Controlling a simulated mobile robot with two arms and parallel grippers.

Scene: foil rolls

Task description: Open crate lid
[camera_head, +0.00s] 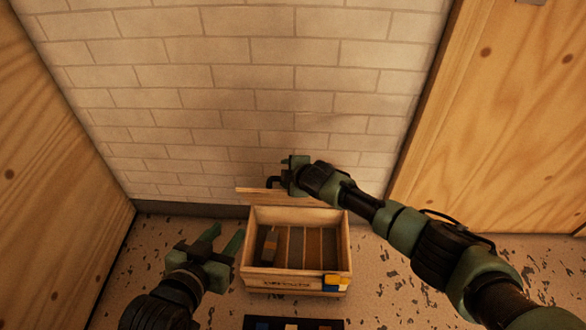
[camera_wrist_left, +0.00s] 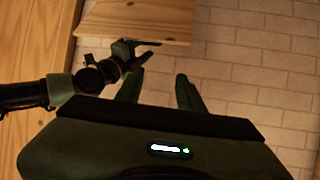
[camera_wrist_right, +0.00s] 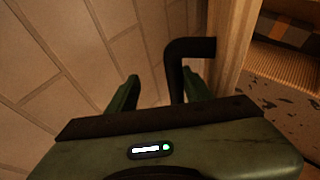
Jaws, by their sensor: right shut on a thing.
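The wooden crate (camera_head: 249,250) stands on the floor against the brick wall, with its top uncovered. Its lid (camera_head: 250,190) is seen almost edge-on, standing up at the back of the crate. The lid also shows in the left wrist view (camera_wrist_left: 140,20). My right gripper (camera_head: 285,178) is shut on the lid's black handle (camera_wrist_right: 178,72), which lies between its fingers in the right wrist view. My left gripper (camera_head: 222,238) is open and empty, to the left of the crate and apart from it.
The crate has slats inside and a dark item (camera_head: 270,246) at its left. A dark tray (camera_head: 262,324) lies in front. Wooden panels (camera_head: 45,165) flank both sides; speckled floor is free at right.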

